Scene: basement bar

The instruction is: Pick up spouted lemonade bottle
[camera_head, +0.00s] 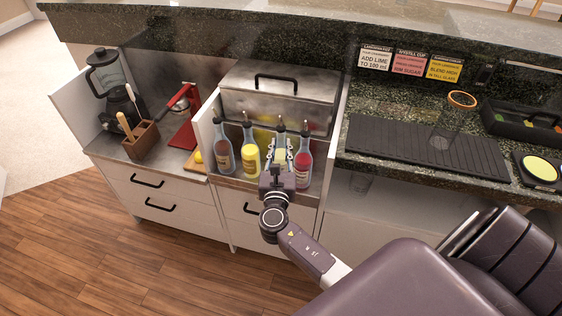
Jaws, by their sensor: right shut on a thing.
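Several spouted bottles stand in a row in the metal recess of the bar counter. From left they are a brownish one (223,157), a bright yellow one (250,155), a pale yellow one (280,149) and a red one (303,165). My right gripper (279,160) comes in from the front and is shut on the pale yellow bottle, with a finger on each side. The gripper hides the lower part of that bottle, so I cannot tell whether its base touches the surface. My left gripper is not in view.
A steel lidded box (279,95) stands behind the bottles. A red press (183,116), a wooden utensil box (141,140) and a blender (110,80) are at left. A glass (445,130) stands on the black ribbed mat (400,148) at right. Neighbouring bottles stand close to the gripper.

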